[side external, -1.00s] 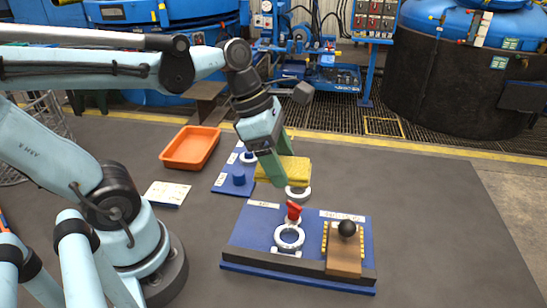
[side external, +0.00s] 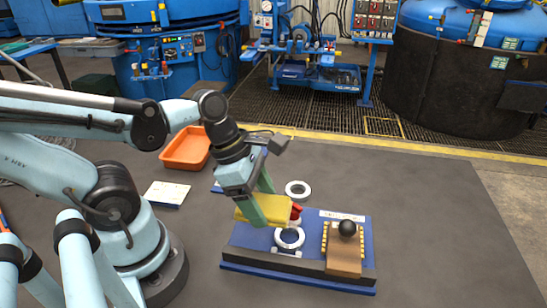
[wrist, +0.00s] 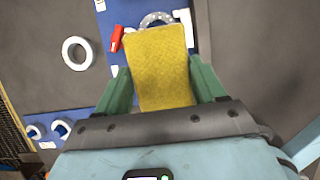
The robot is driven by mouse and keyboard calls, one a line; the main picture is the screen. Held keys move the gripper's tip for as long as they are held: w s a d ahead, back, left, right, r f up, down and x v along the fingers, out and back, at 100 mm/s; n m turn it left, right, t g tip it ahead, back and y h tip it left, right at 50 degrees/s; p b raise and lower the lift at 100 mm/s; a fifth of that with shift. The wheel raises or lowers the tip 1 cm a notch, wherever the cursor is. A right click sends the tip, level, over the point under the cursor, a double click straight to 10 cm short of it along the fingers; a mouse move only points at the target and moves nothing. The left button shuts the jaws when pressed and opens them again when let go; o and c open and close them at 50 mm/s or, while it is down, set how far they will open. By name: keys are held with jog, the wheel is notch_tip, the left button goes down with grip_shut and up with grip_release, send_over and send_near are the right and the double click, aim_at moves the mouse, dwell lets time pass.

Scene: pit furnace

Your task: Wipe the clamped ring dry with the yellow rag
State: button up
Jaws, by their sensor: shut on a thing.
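My gripper (side external: 261,206) is shut on the yellow rag (side external: 274,209), its green fingers on either side of it; the rag also fills the middle of the wrist view (wrist: 160,68). The clamped ring (side external: 289,238) is pale metal and sits on the blue fixture board (side external: 250,246), just in front of the rag. In the wrist view the ring (wrist: 157,19) shows beyond the rag's far edge, partly hidden by it. A red clamp handle (side external: 296,211) stands behind the ring. I cannot tell whether the rag touches the ring.
A loose ring (side external: 298,188) lies on the dark table behind the board. A brown block with a black ball knob (side external: 346,228) stands on the board's right side. An orange tray (side external: 186,148) and a white card (side external: 167,194) lie to the left. The table's right side is clear.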

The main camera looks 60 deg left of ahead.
jog(key=shift+f, duration=2.25)
jog(key=shift+f, duration=0.55)
jog(key=shift+w+d, duration=0.1)
jog(key=shift+w, duration=0.05)
jog(key=shift+w+d, duration=0.6)
jog(key=shift+s+a, duration=0.15)
jog(key=shift+s, duration=0.05)
jog(key=shift+s+a+f, duration=0.1)
jog(key=shift+s+a, duration=0.5)
jog(key=shift+d, duration=0.1)
jog(key=shift+w+d, duration=0.65)
jog(key=shift+w, duration=0.1)
jog(key=shift+c, duration=0.3)
